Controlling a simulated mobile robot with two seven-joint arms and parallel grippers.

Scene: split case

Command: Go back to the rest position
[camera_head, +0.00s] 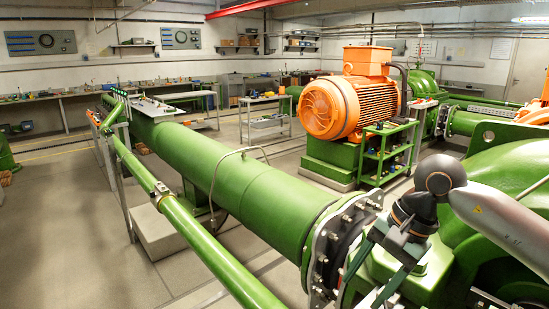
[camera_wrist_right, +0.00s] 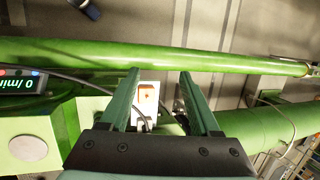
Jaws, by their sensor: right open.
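My right arm comes in from the right in the head view, over the green pump casing (camera_head: 480,215). Its gripper (camera_head: 368,275) points down beside the bolted pipe flange (camera_head: 325,245). In the right wrist view the two green fingers of this gripper (camera_wrist_right: 158,75) stand apart, with nothing held between them. A small white box with an orange switch (camera_wrist_right: 148,104) shows below, between the fingers. I cannot tell how far it is from the fingertips. My left gripper is in neither view.
A thick green pipe (camera_head: 245,190) and a thinner green pipe (camera_head: 190,230) run away to the left. An orange motor (camera_head: 345,105) stands behind, with a green shelf (camera_head: 388,150) beside it. A digital display (camera_wrist_right: 18,82) sits left of the fingers. Open floor (camera_head: 60,225) lies at left.

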